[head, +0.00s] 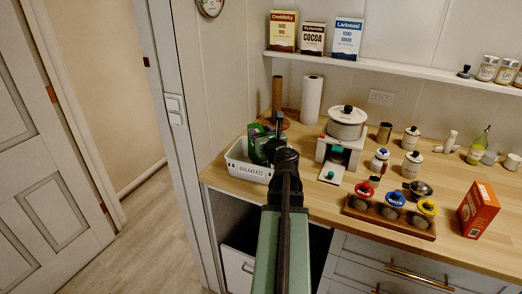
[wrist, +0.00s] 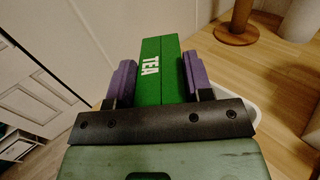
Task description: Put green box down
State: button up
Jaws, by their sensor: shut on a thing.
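The green box (head: 256,141) is marked TEA in the wrist view (wrist: 164,90). My gripper (wrist: 160,78) is shut on it, with one purple finger on each side. In the head view my gripper (head: 270,141) is at the white basket labelled BREAKFAST (head: 248,172), at the counter's left end. The green box is over or partly inside this basket; whether it touches the bottom is hidden. A bit of the basket's white rim shows at the right in the wrist view (wrist: 256,108).
A wooden paper-towel holder (head: 278,97) and a white paper roll (head: 312,100) stand behind the basket. A small white coffee-machine-like stand (head: 334,172) with a pot (head: 346,122) is to the right. Spice jars in a wooden rack (head: 388,217) and an orange box (head: 478,209) stand farther right.

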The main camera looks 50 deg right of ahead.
notch_tip(320, 180, down, 4)
jog(key=shift+r+b, duration=0.25)
jog(key=shift+b, duration=0.7)
jog(key=shift+r, duration=0.15)
jog(key=o, duration=1.3)
jog(key=shift+c, duration=0.2)
